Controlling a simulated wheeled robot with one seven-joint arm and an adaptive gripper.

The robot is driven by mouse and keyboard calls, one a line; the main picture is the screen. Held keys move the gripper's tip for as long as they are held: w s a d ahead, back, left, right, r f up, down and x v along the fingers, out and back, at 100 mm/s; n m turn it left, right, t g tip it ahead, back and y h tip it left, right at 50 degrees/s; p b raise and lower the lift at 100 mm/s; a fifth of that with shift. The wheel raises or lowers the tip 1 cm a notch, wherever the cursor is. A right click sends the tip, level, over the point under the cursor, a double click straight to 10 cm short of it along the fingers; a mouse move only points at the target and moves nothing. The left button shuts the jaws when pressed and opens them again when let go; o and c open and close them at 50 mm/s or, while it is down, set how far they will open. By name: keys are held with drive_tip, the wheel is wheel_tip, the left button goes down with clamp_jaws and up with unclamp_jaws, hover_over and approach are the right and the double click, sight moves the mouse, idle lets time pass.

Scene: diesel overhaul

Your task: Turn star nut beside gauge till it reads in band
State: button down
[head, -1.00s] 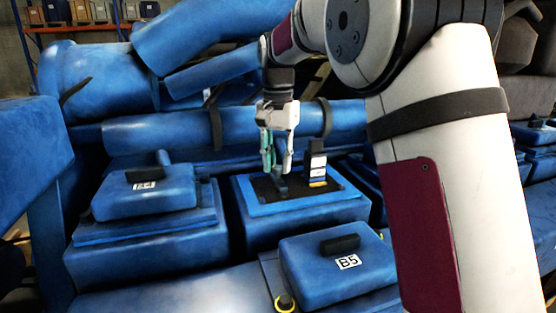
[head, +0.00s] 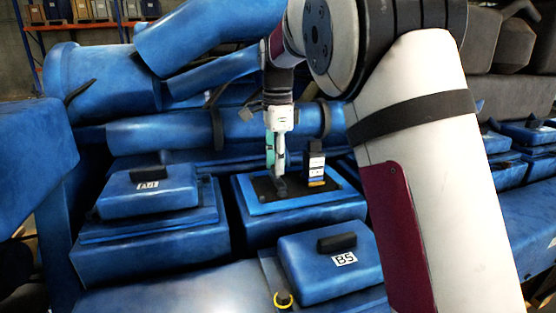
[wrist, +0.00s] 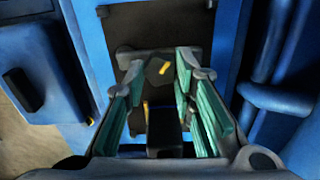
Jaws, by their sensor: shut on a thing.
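The dark star nut (wrist: 158,70) sits between my gripper's fingertips in the wrist view, with a small yellow mark below its middle. In the head view it is a small dark shape (head: 280,187) on the black plate. My gripper (head: 278,176) points down with teal finger pads and is shut on the nut; its fingers also show in the wrist view (wrist: 157,72). The gauge (head: 316,168) stands upright just right of the gripper, dark with a white and yellow face. Its reading is too small to make out.
The black plate lies on a blue block (head: 300,222). A blue cover labelled B5 (head: 325,275) is in front, and another labelled blue cover (head: 150,192) is at left. A thick blue pipe (head: 170,133) runs behind the gripper.

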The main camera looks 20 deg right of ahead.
drive_tip(key=shift+m, duration=1.2)
drive_tip(key=c, duration=1.3)
unclamp_jaws()
drive_tip(key=shift+c, duration=0.2)
wheel_tip(320, 180, up, 12)
